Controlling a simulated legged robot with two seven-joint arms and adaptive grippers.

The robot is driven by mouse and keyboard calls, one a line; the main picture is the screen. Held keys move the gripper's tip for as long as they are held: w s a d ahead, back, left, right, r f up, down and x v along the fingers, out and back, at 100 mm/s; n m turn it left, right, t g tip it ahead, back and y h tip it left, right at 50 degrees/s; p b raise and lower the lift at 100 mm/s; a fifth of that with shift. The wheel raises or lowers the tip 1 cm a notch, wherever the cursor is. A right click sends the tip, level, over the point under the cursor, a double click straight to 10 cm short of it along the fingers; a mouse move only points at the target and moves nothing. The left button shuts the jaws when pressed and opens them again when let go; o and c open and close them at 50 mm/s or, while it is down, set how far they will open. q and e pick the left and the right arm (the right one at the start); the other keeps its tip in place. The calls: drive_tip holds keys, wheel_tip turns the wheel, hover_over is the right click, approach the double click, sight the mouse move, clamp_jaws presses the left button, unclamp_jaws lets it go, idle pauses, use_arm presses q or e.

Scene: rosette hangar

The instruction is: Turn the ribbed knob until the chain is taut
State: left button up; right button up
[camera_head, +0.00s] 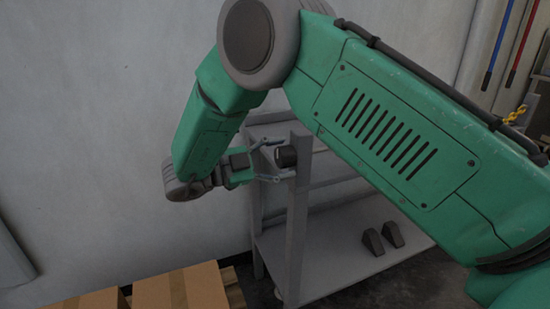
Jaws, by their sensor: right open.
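A dark knob (286,156) sits on the upright post of a grey metal cart or rack. Its ribs are too small to make out. My right gripper (271,160) is open, with its fingers beside the knob, one above and one below on its left side. I cannot tell whether the fingers touch it. My green right arm crosses the picture from the lower right and hides much of the cart. A small piece of yellow chain or rope (515,114) shows at the far right; I cannot tell whether it is the task's chain. My left gripper is not in view.
The grey cart (325,262) has a lower shelf with two dark wedge-shaped blocks (392,234). Cardboard boxes (165,290) stand at the bottom left. A plain grey wall rises behind. Blue and red poles (497,45) lean at the upper right.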

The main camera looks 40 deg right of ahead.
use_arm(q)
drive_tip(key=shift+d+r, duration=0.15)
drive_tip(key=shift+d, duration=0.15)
use_arm(e)
drive_tip(key=shift+d+f, duration=0.1)
drive_tip(key=shift+d, duration=0.2)
